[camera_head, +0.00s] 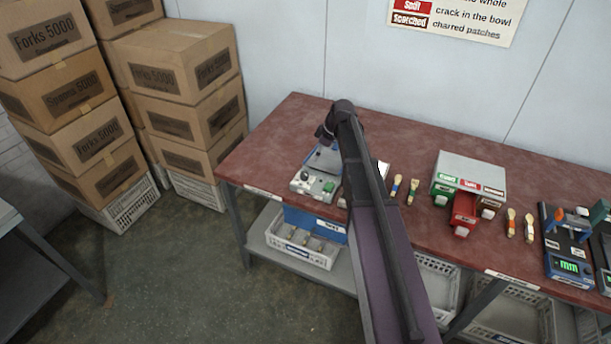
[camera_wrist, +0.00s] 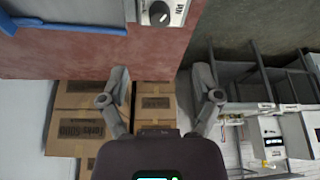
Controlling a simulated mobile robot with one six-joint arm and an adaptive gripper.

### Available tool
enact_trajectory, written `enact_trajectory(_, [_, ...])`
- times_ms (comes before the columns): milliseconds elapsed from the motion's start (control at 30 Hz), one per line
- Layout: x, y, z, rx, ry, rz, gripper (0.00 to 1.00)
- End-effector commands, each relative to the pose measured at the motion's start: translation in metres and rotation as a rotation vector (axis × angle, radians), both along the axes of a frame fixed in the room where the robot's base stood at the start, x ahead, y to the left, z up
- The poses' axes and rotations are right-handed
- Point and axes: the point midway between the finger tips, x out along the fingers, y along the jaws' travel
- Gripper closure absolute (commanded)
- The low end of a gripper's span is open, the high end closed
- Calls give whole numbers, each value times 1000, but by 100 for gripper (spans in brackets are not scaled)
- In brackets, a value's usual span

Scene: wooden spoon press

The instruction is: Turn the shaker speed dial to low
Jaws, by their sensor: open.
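The shaker (camera_head: 315,184) is a light-grey machine at the left part of the red bench, partly covered by my arm. Its speed dial looks like a dark round knob (camera_wrist: 158,13) on a pale panel, at the top edge of the wrist view. Small lettering stands beside the knob, too small to read surely. My gripper (camera_wrist: 161,82) is open and empty, its two fingers spread apart and not touching the dial. The dial appears above and between the fingers in that view. In the head view my arm hides the fingers.
A blue frame (camera_wrist: 70,25) lies by the dial panel. Right of my arm are several wooden spoons (camera_head: 412,191), a sorting box (camera_head: 470,173) and a scale (camera_head: 569,268). Cardboard boxes (camera_head: 180,78) are stacked left of the bench. The floor (camera_head: 190,270) before them is clear.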

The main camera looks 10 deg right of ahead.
Motion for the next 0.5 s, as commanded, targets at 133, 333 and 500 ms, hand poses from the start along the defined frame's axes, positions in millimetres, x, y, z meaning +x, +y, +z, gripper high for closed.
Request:
enact_trajectory(133, [2,3,-12,0,0,0,18])
enact_trajectory(333, [5,8,-28,0,0,-1,18])
enact_trajectory(500, [7,13,-40,0,0,-1,18])
